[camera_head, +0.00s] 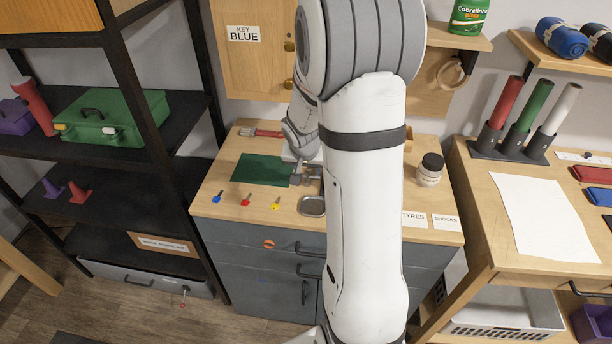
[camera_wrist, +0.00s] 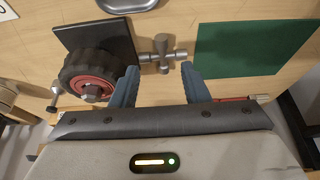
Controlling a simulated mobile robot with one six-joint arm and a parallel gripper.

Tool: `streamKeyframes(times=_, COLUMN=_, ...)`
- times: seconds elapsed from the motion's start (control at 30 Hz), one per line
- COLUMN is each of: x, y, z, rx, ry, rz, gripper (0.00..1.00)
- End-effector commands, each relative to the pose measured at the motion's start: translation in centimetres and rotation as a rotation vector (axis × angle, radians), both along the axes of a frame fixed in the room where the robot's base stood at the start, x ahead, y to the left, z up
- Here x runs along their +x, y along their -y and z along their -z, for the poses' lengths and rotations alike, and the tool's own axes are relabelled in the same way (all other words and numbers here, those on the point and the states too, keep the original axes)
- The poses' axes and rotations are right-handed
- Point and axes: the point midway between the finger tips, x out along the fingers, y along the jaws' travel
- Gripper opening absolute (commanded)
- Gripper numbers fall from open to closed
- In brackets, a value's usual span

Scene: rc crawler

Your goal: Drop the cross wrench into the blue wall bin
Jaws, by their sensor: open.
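In the head view my arm hides much of the worktop around the gripper. I cannot make out a blue wall bin in either view.
The green mat (camera_head: 262,169), several coloured keys (camera_head: 246,200), a metal tray (camera_head: 312,206) and a jar (camera_head: 430,169) are on the worktop. A black shelf (camera_head: 140,203) stands left.

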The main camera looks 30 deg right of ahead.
Motion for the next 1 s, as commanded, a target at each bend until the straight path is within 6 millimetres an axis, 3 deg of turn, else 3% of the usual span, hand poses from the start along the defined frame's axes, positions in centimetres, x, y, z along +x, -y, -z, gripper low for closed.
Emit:
streamKeyframes(times=0.33, x=1.0, y=0.3, z=4.8, rx=0.000, ry=-0.004, rz=-0.002, gripper=0.42)
streamKeyframes(times=0.7, x=1.4, y=0.5, z=5.6, rx=0.001, ry=-0.001, rz=-0.002, gripper=0.41)
streamKeyframes(times=1.0, x=1.4, y=0.4, z=5.6, rx=0.000, ry=-0.001, rz=-0.003, gripper=0.16)
